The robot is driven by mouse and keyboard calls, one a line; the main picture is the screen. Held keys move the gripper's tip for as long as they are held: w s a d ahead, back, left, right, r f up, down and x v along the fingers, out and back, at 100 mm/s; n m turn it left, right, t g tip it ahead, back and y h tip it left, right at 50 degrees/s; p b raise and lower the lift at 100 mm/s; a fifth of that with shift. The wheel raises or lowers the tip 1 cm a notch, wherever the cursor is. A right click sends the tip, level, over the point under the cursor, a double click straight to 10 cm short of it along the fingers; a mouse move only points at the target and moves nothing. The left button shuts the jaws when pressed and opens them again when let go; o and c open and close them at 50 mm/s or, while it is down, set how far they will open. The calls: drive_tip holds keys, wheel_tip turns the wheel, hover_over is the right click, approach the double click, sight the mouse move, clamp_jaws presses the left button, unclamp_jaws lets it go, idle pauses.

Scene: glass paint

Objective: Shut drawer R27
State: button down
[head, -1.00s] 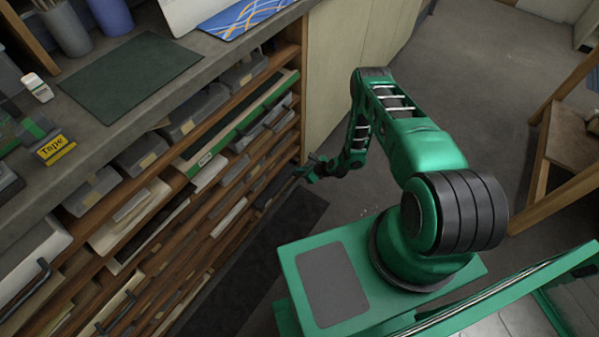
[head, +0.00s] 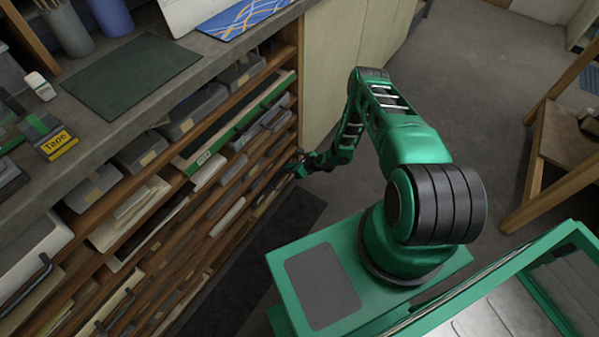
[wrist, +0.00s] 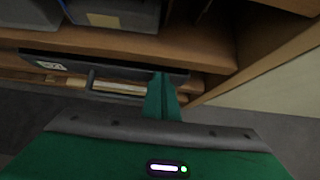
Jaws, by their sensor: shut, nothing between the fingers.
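The rack of drawers (head: 150,183) has wooden shelves with grey, green and pale drawers. My gripper (head: 297,167) is at the rack's right end, low down, with its fingers shut and empty. In the wrist view the green fingers (wrist: 160,95) reach to the right part of a dark drawer front (wrist: 125,70). They overlap its edge; I cannot tell whether they touch. This front has a small white label, too small to read, and a bar handle (wrist: 91,80). I cannot tell for sure which drawer is R27. In the head view my gripper hides part of this area.
The worktop above holds a dark green mat (head: 130,75), a yellow tape box (head: 58,144) and a blue patterned sheet (head: 243,17). A pale cabinet side (head: 335,65) adjoins the rack's right end. A wooden stand (head: 555,150) is at right. The floor between is mostly clear.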

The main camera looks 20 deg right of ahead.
drive_tip(key=s+d+f+v, duration=0.1)
drive_tip(key=f+v, duration=0.1)
drive_tip(key=v, duration=1)
drive_tip(key=shift+s+d+r, duration=0.25)
drive_tip(key=shift+s+r, duration=0.05)
drive_tip(key=shift+s, duration=0.25)
drive_tip(key=s+d+r+n+g+h, duration=0.1)
drive_tip(key=s+d+r+n+g, duration=0.3)
drive_tip(key=r, duration=0.9)
drive_tip(key=w+d+r+n+h, duration=0.1)
drive_tip(key=d+r+n, duration=0.2)
drive_tip(key=r+n, duration=0.7)
drive_tip(key=s+d+r+n+g+h, duration=0.1)
drive_tip(key=s+d+r+n+g, duration=0.15)
drive_tip(key=r, duration=1.45)
drive_tip(key=s+r+n+h, duration=0.2)
drive_tip(key=s+r+n, duration=0.2)
drive_tip(key=s+r, duration=0.95)
drive_tip(key=s+a+r+n, duration=0.1)
drive_tip(key=s+a+r, duration=0.1)
drive_tip(key=s+r, duration=0.3)
drive_tip(key=s+a+r+n+g, duration=0.1)
drive_tip(key=s+r, duration=0.3)
drive_tip(key=s, duration=0.7)
drive_tip(key=shift+s+a+r+n+y, duration=0.3)
drive_tip(key=shift+a+r+n, duration=0.05)
drive_tip(key=shift+a+r, duration=0.05)
